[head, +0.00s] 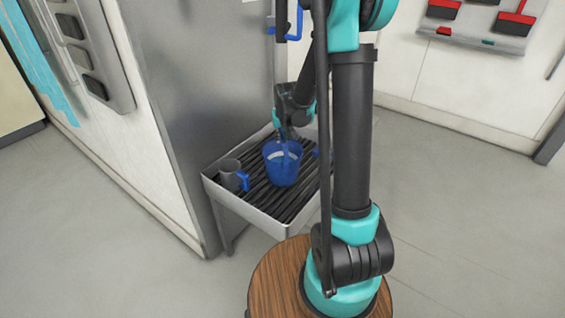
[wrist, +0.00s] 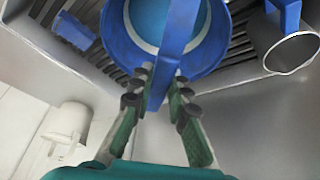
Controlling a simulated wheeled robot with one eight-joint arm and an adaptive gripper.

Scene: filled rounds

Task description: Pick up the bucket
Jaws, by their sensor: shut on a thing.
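The blue bucket (head: 283,168) stands on a dark slatted tray with a pale rim (head: 262,219). In the wrist view the bucket (wrist: 118,32) is seen from above, with its blue handle strap crossing over the opening. My gripper (head: 285,134) reaches down to the bucket from above. In the wrist view my gripper (wrist: 163,75) has its two fingers on either side of the strap at the near rim, shut on it. Whether the bucket's base touches the slats is hard to tell.
A grey mug with a blue handle (head: 231,175) stands on the tray left of the bucket. In the wrist view a grey cup (wrist: 292,54) is at the right, and a blue object (wrist: 73,31) is at the left. A grey metal panel (head: 190,90) rises beside the tray.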

